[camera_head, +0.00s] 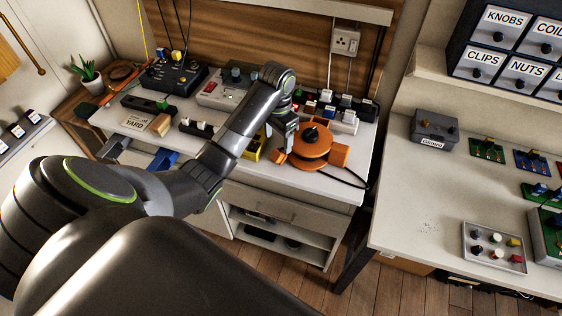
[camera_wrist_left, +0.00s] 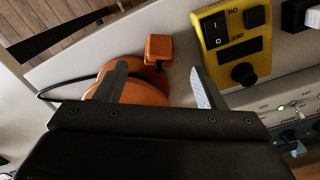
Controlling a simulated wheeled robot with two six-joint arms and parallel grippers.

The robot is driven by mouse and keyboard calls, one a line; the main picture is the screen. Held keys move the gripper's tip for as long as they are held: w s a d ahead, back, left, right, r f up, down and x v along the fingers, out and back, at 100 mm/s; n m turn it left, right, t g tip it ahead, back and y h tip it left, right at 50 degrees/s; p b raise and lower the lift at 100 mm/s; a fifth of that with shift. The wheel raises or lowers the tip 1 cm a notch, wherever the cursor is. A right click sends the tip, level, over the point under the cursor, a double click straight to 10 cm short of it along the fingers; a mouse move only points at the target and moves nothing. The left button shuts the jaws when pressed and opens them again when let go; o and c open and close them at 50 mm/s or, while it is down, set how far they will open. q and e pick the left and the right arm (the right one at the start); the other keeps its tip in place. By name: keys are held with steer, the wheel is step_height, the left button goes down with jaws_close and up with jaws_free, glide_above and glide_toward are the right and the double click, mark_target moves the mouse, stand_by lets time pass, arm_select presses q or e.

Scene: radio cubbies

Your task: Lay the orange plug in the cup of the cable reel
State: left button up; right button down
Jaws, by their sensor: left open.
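The orange cable reel (camera_head: 309,145) stands near the right front of the white workbench (camera_head: 225,160), with a dark knob on top. In the left wrist view the orange reel (camera_wrist_left: 135,92) is partly hidden behind one finger. A small orange block (camera_wrist_left: 160,47), which looks like the plug, has a dark part and lies beside the reel, towards the yellow switch box. Another orange piece (camera_head: 339,154) sticks out at the reel's right; I cannot tell if it is the cup. My left gripper (camera_wrist_left: 158,90) is open and empty above the reel's near-left side (camera_head: 283,133).
A yellow switch box (camera_wrist_left: 238,45) stands close to the reel. Several sockets and plugs (camera_head: 335,110) stand behind the reel. A black cable (camera_head: 352,181) runs from it near the bench edge. A second bench (camera_head: 430,205) stands at right across a gap.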

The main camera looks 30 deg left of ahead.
mark_target(278, 151)
arm_select(q)
steer(key=shift+f+b, duration=0.9)
steer(key=shift+f, duration=2.75)
steer(key=c, duration=1.1)
steer(key=shift+c, duration=0.3)
steer(key=shift+r, duration=0.15)
